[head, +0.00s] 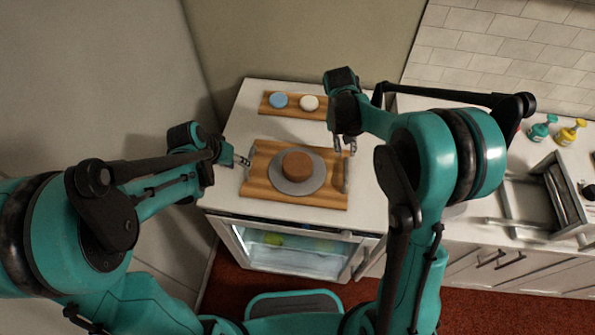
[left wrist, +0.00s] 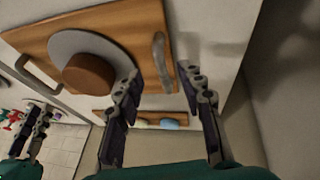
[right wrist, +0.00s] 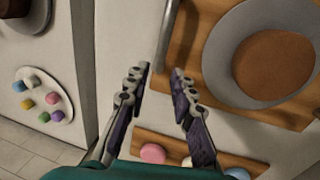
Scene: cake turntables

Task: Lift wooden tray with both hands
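The wooden tray (head: 270,185) lies on the white counter, with a grey turntable (head: 312,183) and a brown cake (head: 297,165) on it. It has a metal handle at each side. My left gripper (head: 242,161) is open at the left handle; in the left wrist view that handle (left wrist: 161,60) appears between the spread fingers (left wrist: 163,82). My right gripper (head: 345,146) is open near the far end of the right handle (head: 346,177). In the right wrist view the handle (right wrist: 166,35) lines up with the gap between the fingers (right wrist: 159,76). Contact cannot be told.
A smaller wooden board (head: 292,108) with round sweets lies behind the tray; my right arm covers its right end. A glass-fronted cabinet (head: 290,248) is below the counter. An open drawer (head: 540,205) and two bottles (head: 570,133) are at the right.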

